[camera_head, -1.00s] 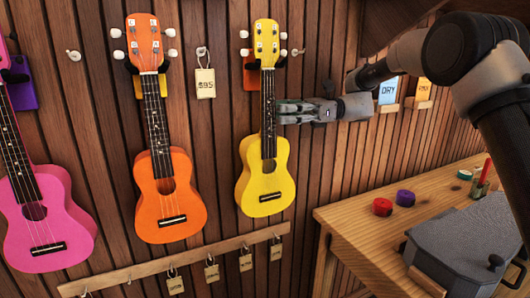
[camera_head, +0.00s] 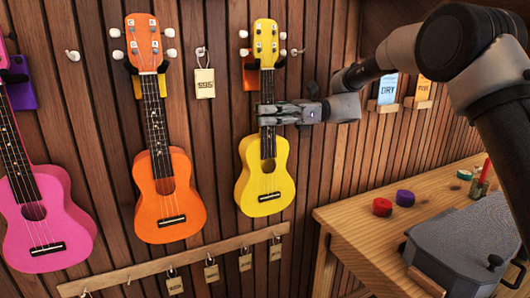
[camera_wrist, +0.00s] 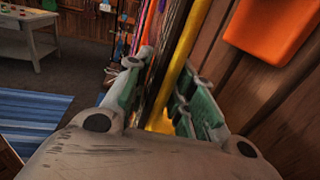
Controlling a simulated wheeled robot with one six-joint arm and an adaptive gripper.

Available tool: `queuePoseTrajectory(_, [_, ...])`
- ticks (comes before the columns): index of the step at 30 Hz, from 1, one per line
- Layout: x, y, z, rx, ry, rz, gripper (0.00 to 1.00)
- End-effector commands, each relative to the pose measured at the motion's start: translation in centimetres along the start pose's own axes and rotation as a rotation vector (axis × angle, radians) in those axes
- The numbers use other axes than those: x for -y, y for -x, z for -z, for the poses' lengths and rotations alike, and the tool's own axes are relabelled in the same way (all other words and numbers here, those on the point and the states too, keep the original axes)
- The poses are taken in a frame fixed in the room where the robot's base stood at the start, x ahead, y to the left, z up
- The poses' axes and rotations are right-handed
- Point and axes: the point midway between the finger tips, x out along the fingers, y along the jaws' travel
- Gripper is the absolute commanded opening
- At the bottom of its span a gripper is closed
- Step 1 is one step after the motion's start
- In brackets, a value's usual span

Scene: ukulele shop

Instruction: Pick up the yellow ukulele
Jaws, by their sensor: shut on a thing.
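The yellow ukulele (camera_head: 265,190) hangs upright on the wooden wall, its head at an orange hanger (camera_head: 251,77). My gripper (camera_head: 268,112) is at its neck from the right and is shut on the neck. In the wrist view the yellow neck edge and dark fretboard (camera_wrist: 178,68) run between the green-padded fingers (camera_wrist: 160,95). The lower body of the ukulele is mostly hidden there.
An orange ukulele (camera_head: 168,200) and a pink ukulele (camera_head: 47,222) hang to the left. A rail (camera_head: 180,262) with tags runs below. A wooden workbench (camera_head: 350,222) stands at right with a grey case (camera_head: 470,240), a red roll (camera_head: 382,207) and a purple roll (camera_head: 405,198).

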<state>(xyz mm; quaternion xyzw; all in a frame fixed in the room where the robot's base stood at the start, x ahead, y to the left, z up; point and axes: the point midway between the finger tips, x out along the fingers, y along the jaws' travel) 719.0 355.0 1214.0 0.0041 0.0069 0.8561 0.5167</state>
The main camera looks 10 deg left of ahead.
Motion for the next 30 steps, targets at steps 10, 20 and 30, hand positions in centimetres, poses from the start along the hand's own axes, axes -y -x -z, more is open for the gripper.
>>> queuePoseTrajectory(10, [-0.1, 0.0, -0.3, 0.001, 0.003, 0.0, 0.0])
queuePoseTrajectory(20, [-0.5, 0.1, -3.6, 0.0, 0.005, 0.0, 0.0])
queuePoseTrajectory(30, [-0.5, 0.1, -6.6, 0.001, 0.003, 0.0, 0.0])
